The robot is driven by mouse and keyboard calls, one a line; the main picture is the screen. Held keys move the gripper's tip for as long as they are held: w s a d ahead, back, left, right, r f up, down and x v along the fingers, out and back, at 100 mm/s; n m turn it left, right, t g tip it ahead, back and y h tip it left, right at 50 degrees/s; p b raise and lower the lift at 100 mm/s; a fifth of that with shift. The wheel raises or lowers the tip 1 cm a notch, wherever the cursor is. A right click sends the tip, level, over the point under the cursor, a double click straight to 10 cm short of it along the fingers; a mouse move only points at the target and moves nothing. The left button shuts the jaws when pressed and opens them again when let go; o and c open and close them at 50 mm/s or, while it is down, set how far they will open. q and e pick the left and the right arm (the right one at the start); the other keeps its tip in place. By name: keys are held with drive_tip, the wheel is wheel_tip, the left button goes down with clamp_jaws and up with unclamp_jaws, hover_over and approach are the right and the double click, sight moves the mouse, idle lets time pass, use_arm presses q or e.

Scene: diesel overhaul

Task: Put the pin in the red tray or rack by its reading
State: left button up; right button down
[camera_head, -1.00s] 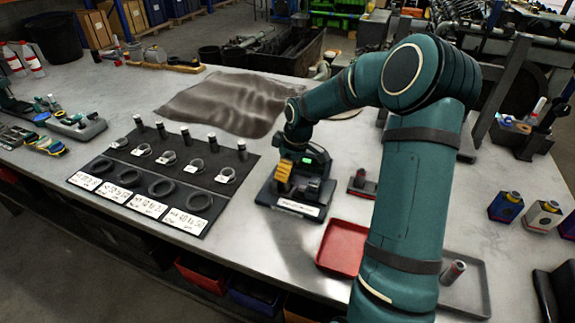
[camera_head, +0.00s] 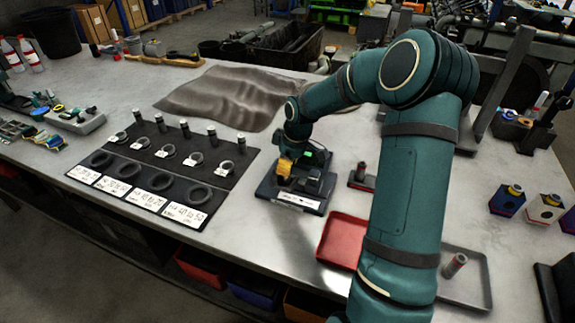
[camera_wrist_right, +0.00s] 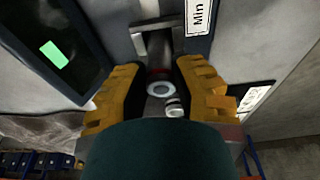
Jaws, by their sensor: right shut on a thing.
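My right gripper (camera_head: 287,169) is at the dark measuring device (camera_head: 292,195) with a green display, in the middle of the bench. In the right wrist view, its yellow fingers (camera_wrist_right: 160,80) are closed around a pin (camera_wrist_right: 160,89), seen end-on as a pale ring between them. The device's metal parts lie just beyond the pin; I cannot tell whether they touch it. The red tray (camera_head: 343,239) lies empty in its visible part, right of the device and partly behind my arm. The black rack (camera_head: 150,178) stands to the left. My left gripper is out of view.
The rack holds several upright pins, rings and white labels. A small red-based stand (camera_head: 361,178) is beside the device. A brown cloth (camera_head: 228,97) lies behind.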

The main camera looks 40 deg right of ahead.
drive_tip(key=shift+r, duration=0.1)
drive_tip(key=shift+w+a+p+v, duration=0.1)
drive_tip(key=shift+w+p+v, duration=0.1)
drive_tip(key=shift+p+v, duration=0.75)
drive_tip(key=shift+w+a+p+v, duration=0.1)
drive_tip(key=shift+w+p+v, duration=0.1)
drive_tip(key=shift+p+v, duration=0.75)
drive_tip(key=shift+w+a+p+v, duration=0.15)
drive_tip(key=shift+p+v, duration=0.45)
drive_tip(key=shift+v, duration=0.65)
drive_tip(key=shift+d+r, duration=0.1)
